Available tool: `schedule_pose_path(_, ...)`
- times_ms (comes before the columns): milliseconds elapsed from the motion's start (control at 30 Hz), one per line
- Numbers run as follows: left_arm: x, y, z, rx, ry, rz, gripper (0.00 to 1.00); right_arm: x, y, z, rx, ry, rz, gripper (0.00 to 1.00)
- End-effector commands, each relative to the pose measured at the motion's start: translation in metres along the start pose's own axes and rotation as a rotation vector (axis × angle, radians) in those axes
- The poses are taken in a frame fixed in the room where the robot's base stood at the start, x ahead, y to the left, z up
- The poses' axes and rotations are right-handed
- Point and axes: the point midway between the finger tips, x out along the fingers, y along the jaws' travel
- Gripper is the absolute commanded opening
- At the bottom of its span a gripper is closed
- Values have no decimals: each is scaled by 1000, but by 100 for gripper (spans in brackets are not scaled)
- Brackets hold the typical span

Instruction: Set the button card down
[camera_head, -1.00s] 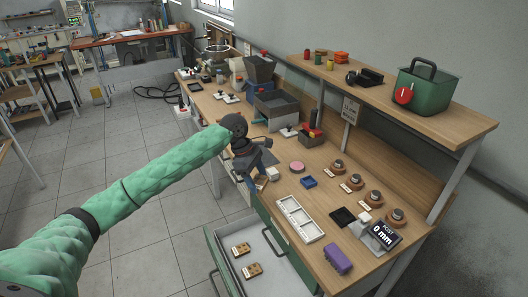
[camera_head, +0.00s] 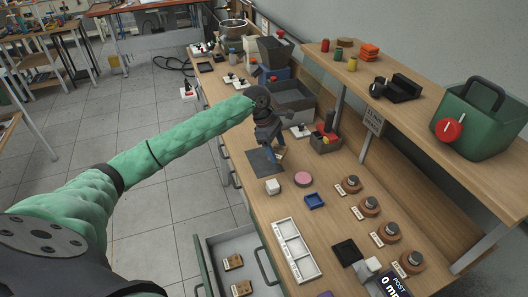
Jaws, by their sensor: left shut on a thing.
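My left gripper (camera_head: 277,150) hangs low over the bench, just beyond a dark grey flat mat (camera_head: 263,163). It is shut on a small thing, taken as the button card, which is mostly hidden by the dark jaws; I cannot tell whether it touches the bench. Two small tan cards with dark marks, one (camera_head: 233,263) behind the other (camera_head: 241,288), lie in the open drawer (camera_head: 217,245). My right gripper is out of view.
A shelf (camera_head: 430,115) overhangs the right side.

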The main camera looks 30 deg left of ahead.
Motion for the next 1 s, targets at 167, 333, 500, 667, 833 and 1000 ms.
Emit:
schedule_pose_path(167,4,16,-35,-4,0,-2,42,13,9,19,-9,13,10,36)
schedule_pose_path(333,11,30,-65,-3,0,-2,42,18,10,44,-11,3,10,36)
schedule_pose_path(500,17,39,-84,-1,-1,0,42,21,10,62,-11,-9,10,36)
schedule_pose_path(667,21,40,-89,0,-1,-1,42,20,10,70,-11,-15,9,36)
schedule_pose_path(833,38,40,-96,-1,1,-2,42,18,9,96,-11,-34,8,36)
schedule_pose_path(1000,52,40,-102,0,0,-1,42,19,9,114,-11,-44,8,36)
